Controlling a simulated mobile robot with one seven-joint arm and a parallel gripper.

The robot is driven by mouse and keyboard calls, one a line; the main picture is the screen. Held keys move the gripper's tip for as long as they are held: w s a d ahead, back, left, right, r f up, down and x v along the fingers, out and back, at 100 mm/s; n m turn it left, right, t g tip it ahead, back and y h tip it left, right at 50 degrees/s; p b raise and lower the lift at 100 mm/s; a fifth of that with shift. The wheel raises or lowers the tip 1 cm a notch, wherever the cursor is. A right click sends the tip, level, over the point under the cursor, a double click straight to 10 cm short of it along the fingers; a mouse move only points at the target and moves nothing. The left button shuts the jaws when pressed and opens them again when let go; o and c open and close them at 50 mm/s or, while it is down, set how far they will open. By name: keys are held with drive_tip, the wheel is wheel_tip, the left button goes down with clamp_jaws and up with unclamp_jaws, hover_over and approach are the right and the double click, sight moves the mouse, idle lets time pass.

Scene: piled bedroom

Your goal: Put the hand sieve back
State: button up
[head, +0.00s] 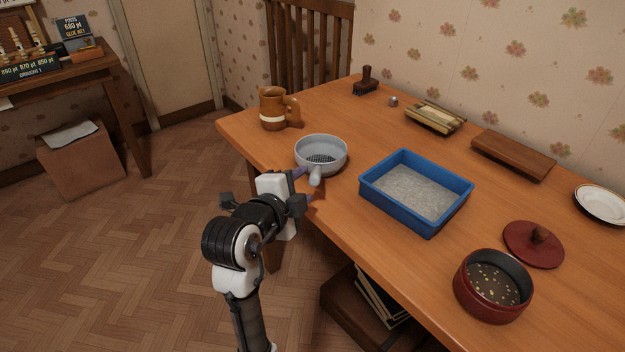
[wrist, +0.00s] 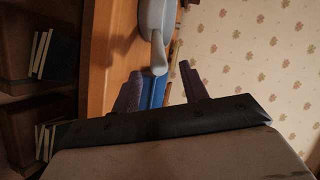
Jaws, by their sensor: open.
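The hand sieve (head: 321,142) is a grey round bowl with a dark mesh and a short handle. It is at the table's near-left edge, its handle pointing toward my gripper. My gripper (head: 309,184) is open and empty by the handle end. In the wrist view, the sieve's handle (wrist: 158,57) shows beyond and between the spread fingers of my gripper (wrist: 160,84); I cannot tell whether they touch it. The sieve's bowl is cut off at the top of the wrist view. A blue tray (head: 373,194) of grey granular material stands right of the sieve.
A brown mug (head: 272,108) stands behind-left of the sieve. A red pot (head: 484,304), its lid (head: 533,250), a plate (head: 600,207), a wooden board (head: 512,154), slatted wooden piece (head: 434,117) and brush (head: 367,84) are on the table (head: 350,116). Bare tabletop lies behind the sieve and tray.

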drive_tip(key=shift+p+v, duration=1.25)
drive_tip(key=shift+v, duration=0.6)
